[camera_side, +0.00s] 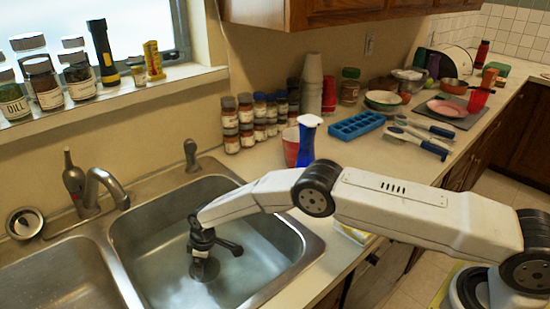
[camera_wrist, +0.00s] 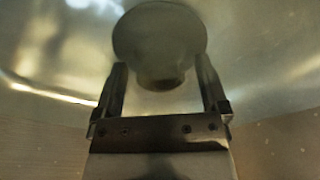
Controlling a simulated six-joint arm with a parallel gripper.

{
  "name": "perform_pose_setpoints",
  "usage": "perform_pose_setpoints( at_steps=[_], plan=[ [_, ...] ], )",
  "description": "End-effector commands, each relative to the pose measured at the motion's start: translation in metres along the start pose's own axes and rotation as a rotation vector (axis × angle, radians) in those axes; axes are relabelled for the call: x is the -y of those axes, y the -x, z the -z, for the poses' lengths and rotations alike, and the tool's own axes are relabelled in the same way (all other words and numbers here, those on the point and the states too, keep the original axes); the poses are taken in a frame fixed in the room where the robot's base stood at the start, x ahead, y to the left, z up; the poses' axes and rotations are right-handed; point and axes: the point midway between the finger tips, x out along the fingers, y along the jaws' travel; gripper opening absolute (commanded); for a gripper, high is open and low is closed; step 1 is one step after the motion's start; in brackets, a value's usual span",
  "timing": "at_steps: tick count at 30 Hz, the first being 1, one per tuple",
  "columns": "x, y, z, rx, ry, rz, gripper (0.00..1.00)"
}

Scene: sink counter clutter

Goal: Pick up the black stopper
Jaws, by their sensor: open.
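My gripper (camera_side: 203,250) reaches down into the right sink basin (camera_side: 125,235). In the wrist view my gripper (camera_wrist: 161,72) is open, with one finger on each side of a round, flanged stopper (camera_wrist: 159,32). The stopper's short knob is between the fingers, with visible gaps on both sides. It looks grey-brown in this view. In the side view a dark round shape, apparently the stopper (camera_side: 205,271), is low in the basin just below my gripper. My gripper partly hides it there, and its contact with the basin floor is unclear.
Basin walls surround my gripper, with a faucet (camera_side: 100,190) at the back left. A blue and white bottle (camera_side: 306,143), spice jars (camera_side: 246,118) and a blue ice tray (camera_side: 357,126) stand on the counter behind. A second basin (camera_side: 60,285) is at left.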

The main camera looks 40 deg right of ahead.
Motion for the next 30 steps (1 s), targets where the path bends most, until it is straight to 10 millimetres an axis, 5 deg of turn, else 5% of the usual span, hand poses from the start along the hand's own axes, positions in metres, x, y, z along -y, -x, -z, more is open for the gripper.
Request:
perform_pose_setpoints(
  at_steps=[9,18,30],
  plan=[
    [-0.0001,0.0002,0.0,0.0,0.0,0.0,0.94],
    [-0.0001,0.0003,-0.0001,0.0,0.0,0.0,0.0],
    [-0.0003,0.0029,0.0007,-0.001,0.0,0.0,0.0]
  ],
)
